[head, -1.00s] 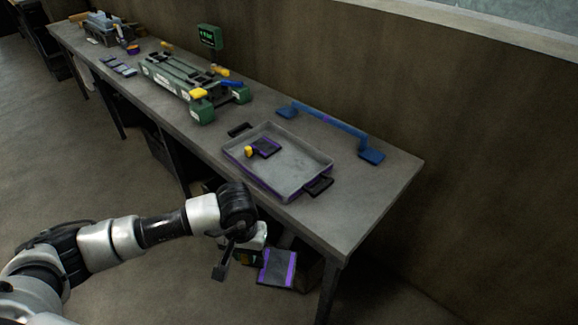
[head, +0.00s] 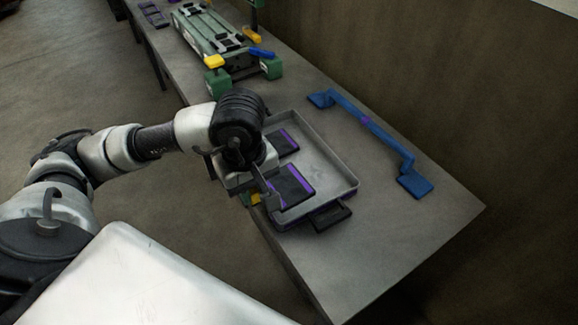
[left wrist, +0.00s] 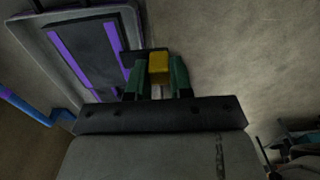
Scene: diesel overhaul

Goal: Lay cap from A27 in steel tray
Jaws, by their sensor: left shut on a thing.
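My left gripper (head: 262,192) is shut on the yellow tab of a dark cap (head: 292,186) with purple edges. The held cap is over the near-left part of the grey steel tray (head: 335,160); I cannot tell whether it touches the tray. In the left wrist view the gripper (left wrist: 157,80) grips the yellow tab, and the cap (left wrist: 92,52) extends to the left, with the tray rim behind it. Another dark cap (head: 284,142) with a purple edge lies inside the tray, partly hidden by my arm. My right gripper is not in view.
A blue bracket-like bar (head: 375,135) lies behind the tray, near the wall. A green fixture (head: 215,35) with yellow and blue parts stands farther along the bench.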

